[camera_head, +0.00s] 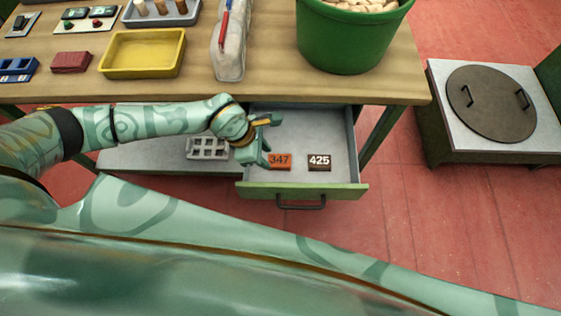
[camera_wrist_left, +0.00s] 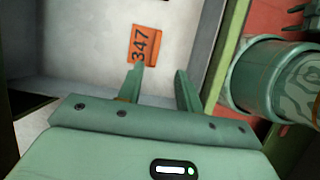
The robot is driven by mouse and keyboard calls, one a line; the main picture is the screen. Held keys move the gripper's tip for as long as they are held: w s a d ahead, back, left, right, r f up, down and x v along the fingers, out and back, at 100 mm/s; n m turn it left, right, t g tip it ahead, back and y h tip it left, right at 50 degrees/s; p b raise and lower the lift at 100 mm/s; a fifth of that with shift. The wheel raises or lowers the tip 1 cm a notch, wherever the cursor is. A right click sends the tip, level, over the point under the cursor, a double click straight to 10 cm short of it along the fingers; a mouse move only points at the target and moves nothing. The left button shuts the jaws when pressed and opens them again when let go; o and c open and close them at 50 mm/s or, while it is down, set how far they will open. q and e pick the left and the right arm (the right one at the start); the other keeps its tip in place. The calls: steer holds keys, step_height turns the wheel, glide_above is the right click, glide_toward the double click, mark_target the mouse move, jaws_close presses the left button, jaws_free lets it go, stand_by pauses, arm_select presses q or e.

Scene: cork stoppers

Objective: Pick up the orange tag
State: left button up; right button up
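The orange tag (camera_head: 280,160), marked 347, lies flat on the pale floor of the open drawer (camera_head: 345,187). In the left wrist view the orange tag (camera_wrist_left: 146,42) is beyond my fingertips, a little left of the middle of their gap. One finger overlaps its lower edge in that picture. My left gripper (camera_head: 270,138) is over the drawer, just left of the tag. The left wrist view shows my left gripper (camera_wrist_left: 159,71) open, with nothing between its fingers. My right gripper is in neither view.
A dark brown tag (camera_head: 319,162), marked 425, lies right of the orange one. The table (camera_head: 280,91) overhangs the drawer's back, with a yellow tray (camera_head: 143,72) and a green bucket (camera_head: 343,45) on it. A grey grid rack (camera_head: 208,147) is left of the drawer.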

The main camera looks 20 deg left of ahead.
mark_target(279, 165)
arm_select(q)
steer(key=x, duration=0.3)
steer(key=shift+f+b, duration=0.15)
steer(key=shift+b, duration=0.2)
steer(key=x, duration=0.1)
steer(key=b+x, duration=0.1)
steer(key=x, duration=0.1)
steer(key=w+b+x, duration=0.1)
steer(key=x, duration=0.1)
steer(key=shift+d, duration=0.1)
steer(key=shift+s, duration=0.1)
jaws_close()
